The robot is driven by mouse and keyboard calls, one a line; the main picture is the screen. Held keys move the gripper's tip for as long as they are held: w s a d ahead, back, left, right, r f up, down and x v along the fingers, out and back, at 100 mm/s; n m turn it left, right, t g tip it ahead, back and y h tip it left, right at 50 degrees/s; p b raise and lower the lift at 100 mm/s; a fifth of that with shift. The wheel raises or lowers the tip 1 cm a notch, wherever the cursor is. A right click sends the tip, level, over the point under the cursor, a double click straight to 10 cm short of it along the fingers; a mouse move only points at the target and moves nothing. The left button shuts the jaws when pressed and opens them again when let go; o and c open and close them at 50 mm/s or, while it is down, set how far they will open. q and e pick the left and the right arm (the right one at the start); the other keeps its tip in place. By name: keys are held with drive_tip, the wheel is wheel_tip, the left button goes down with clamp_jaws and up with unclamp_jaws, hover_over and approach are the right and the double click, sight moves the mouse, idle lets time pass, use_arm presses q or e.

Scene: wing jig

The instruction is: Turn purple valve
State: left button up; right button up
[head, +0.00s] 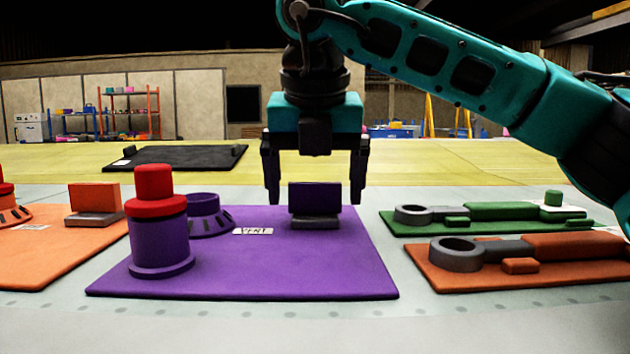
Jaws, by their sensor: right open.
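A purple mat (290,265) lies on the pale table in the middle of the head view. On it stands a purple cylinder with a red cap (160,225) at the left. Behind that is a low purple ring (209,215) with slots. A purple upright block on a grey base (315,203) stands at the back right of the mat. My right gripper (314,198) points down with its fingers apart, one to each side of the purple block in the picture. I cannot tell whether it is above or behind the block. My left gripper is not in view.
An orange mat (60,255) with an orange block (95,199) lies at the left. Green (490,217) and orange (530,262) plates with wrench-shaped pieces lie at the right. A black plate (175,157) lies farther back. The table's front strip is clear.

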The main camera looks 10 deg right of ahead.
use_arm(q)
drive_tip(key=p, duration=0.1)
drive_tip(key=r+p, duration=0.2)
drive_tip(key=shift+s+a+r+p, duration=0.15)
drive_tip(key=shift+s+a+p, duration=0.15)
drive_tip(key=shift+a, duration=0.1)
use_arm(e)
drive_tip(key=v, duration=1.3)
drive_tip(key=shift+f, duration=0.1)
